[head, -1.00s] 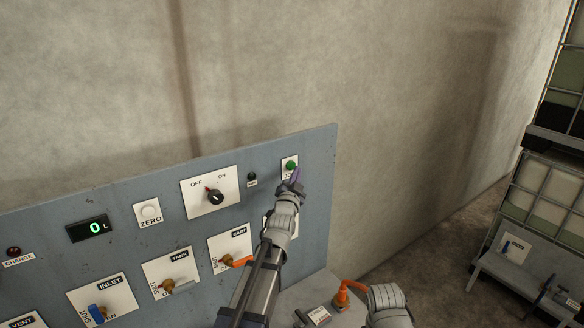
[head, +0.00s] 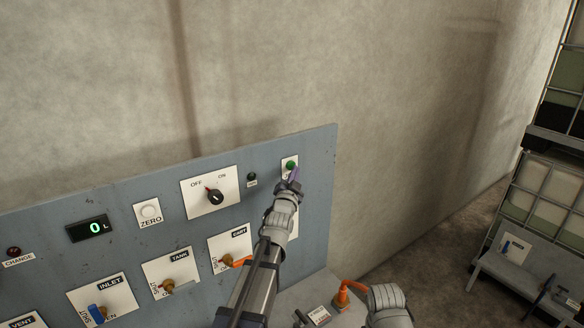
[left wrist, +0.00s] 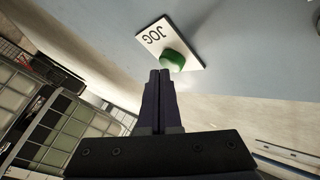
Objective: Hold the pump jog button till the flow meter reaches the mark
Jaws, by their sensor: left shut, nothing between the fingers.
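The green jog button (head: 290,165) sits on a white plate at the panel's upper right. In the left wrist view the button (left wrist: 173,60) shows beside the word JOG. My left gripper (head: 295,174) is shut and empty, its purple fingertips just below the button. In the left wrist view the fingertips (left wrist: 160,72) end close to the button's lower edge; I cannot tell whether they touch it. The flow meter (head: 89,228) reads 0 L in green digits. My right gripper cannot be made out; a grey arm part of mine shows at the bottom.
The grey panel (head: 120,205) carries an OFF/ON selector knob (head: 215,197), a ZERO button (head: 149,211) and several valve handles, including the blue INLET one (head: 97,313). An orange item (head: 345,293) stands on the ledge at the bottom. Caged tanks (head: 548,190) stand at the right.

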